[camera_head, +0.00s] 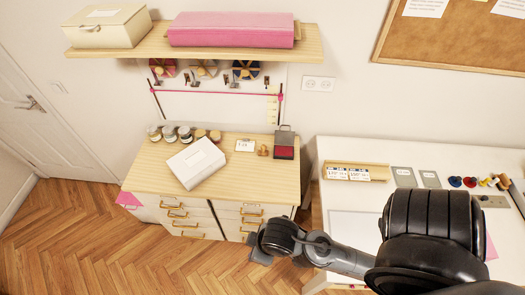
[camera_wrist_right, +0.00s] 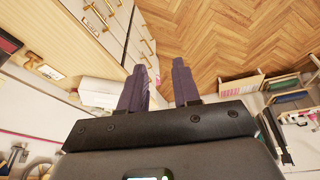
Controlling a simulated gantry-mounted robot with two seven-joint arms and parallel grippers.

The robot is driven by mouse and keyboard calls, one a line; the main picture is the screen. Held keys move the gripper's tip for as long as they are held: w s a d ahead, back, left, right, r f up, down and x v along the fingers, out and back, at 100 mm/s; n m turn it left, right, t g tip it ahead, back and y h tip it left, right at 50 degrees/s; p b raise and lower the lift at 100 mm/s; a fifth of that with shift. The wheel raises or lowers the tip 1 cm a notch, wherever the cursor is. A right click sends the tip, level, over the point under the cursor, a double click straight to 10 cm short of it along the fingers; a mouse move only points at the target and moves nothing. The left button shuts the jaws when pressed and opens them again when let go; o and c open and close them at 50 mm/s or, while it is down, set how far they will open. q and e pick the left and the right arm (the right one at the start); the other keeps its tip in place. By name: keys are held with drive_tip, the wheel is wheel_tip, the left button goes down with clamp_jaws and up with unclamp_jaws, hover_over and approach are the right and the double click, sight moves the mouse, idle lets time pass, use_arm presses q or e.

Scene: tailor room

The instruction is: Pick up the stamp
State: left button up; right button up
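A small wooden stamp (camera_head: 262,151) stands on the light wooden top of the drawer cabinet (camera_head: 145,178) in the head view. It is between a small white card (camera_head: 244,145) and an open ink pad with a red surface (camera_head: 284,152). My right gripper (camera_head: 259,255) is in front of the cabinet's right side, lower than its top and well apart from the stamp. My left gripper is in neither view.
A white box (camera_head: 195,163) lies left of the stamp, with several small jars (camera_head: 184,134) behind it. A shelf (camera_head: 190,49) with boxes hangs above. A white table (camera_head: 345,205) stands to the right, partly hidden by my right arm. The wood floor (camera_head: 90,245) is clear.

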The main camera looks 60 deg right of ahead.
idle(0.3)
drive_tip(key=o, duration=0.5)
drive_tip(key=shift+o, duration=0.2)
drive_tip(key=shift+w, duration=0.1)
